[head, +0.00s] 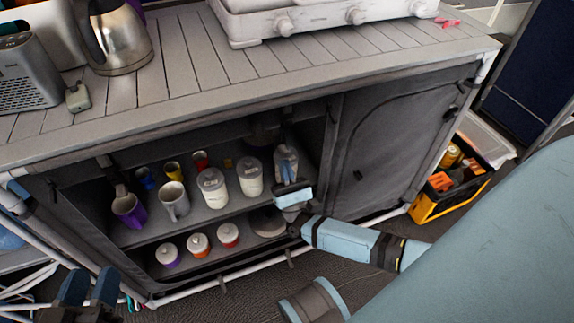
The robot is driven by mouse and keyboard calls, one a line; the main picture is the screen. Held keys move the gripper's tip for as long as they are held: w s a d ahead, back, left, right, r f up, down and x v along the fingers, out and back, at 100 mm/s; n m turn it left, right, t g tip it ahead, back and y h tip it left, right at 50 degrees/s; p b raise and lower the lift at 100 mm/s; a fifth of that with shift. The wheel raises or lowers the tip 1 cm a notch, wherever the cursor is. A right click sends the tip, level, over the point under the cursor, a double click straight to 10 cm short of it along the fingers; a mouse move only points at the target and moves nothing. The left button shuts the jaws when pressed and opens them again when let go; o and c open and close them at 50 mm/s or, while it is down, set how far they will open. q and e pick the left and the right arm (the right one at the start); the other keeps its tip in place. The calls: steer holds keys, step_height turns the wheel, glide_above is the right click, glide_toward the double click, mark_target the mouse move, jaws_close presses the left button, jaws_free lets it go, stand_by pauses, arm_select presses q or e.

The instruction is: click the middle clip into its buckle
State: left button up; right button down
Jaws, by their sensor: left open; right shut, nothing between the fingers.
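A fabric-sided camp cabinet (390,150) stands under a slatted worktop, its left section open and its right panel closed. Small dark straps or clips show along its frame: one under the worktop edge near the middle (287,112), and one on the lower front rail (290,258). I cannot tell which is the middle clip or its buckle, or whether any is fastened. My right gripper (292,194) is shut and empty, at the right side of the open section, in front of the shelf. My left gripper (90,288) is open and empty at the lower left, away from the cabinet front.
Mugs (173,201) and lidded jars (213,188) stand on the upper shelf, with several small jars (199,245) below. A kettle (121,38) and stove (300,20) stand on the worktop. A black and yellow crate (450,185) sits on the floor at right.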

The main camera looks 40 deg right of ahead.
steer(key=shift+r+y, duration=0.3)
steer(key=shift+r, duration=0.25)
arm_select(q)
step_height(320, 180, up, 6)
steer(key=n+t+p, duration=0.1)
steer(key=t+p, duration=0.1)
steer(key=p, duration=0.3)
steer(key=shift+s+n+p, duration=0.3)
steer(key=shift+s+p, duration=0.1)
arm_select(e)
steer(key=s+a+r, duration=0.1)
steer(key=s+r, duration=0.4)
steer(key=r, duration=0.4)
steer(key=shift+s+a+r, duration=0.15)
steer(key=shift+r, duration=0.05)
